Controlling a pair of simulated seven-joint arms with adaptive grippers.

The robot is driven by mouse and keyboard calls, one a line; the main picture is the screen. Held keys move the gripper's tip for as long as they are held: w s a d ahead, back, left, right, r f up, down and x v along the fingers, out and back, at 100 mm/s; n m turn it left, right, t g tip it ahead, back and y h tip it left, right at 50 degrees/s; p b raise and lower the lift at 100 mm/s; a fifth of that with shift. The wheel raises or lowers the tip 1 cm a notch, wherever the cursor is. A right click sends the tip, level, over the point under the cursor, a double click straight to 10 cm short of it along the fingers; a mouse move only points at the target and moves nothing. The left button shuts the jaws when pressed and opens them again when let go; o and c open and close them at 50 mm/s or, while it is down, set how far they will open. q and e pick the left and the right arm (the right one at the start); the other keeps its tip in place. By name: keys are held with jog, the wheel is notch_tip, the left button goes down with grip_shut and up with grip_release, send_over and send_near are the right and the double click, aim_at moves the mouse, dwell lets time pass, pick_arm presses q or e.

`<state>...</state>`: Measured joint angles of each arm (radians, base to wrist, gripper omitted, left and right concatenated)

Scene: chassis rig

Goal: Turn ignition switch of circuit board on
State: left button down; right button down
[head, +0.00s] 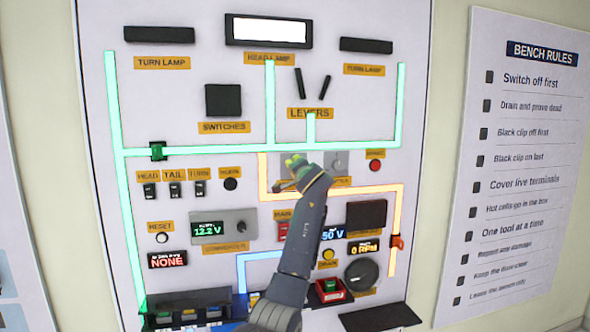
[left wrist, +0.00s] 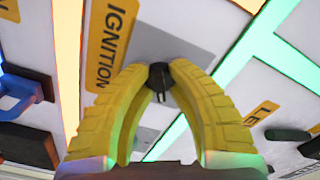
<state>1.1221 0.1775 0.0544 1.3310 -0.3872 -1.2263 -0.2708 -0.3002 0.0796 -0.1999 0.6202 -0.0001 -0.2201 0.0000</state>
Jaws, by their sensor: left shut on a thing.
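The ignition switch (left wrist: 158,75) is a small black knob on a grey plate, beside a yellow IGNITION label (left wrist: 112,45) in the left wrist view. My left gripper (left wrist: 159,72) has both yellow fingers closed on this knob, one from each side. In the head view my left gripper (head: 294,161) is at the middle of the circuit board (head: 190,95), just below the green line. It hides the ignition knob there. The knob's on or off position cannot be told. My right gripper is not in either view.
Near the gripper are a starter plate with a small knob (head: 337,162), a red button (head: 375,165) and levers (head: 311,85) above. My arm covers part of the lower panel. A bench rules sign (head: 520,150) hangs at the right.

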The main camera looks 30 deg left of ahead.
pick_arm(q)
jog(key=c, duration=1)
grip_release()
jog(key=shift+v, duration=5.95)
jog(key=shift+f, duration=0.1)
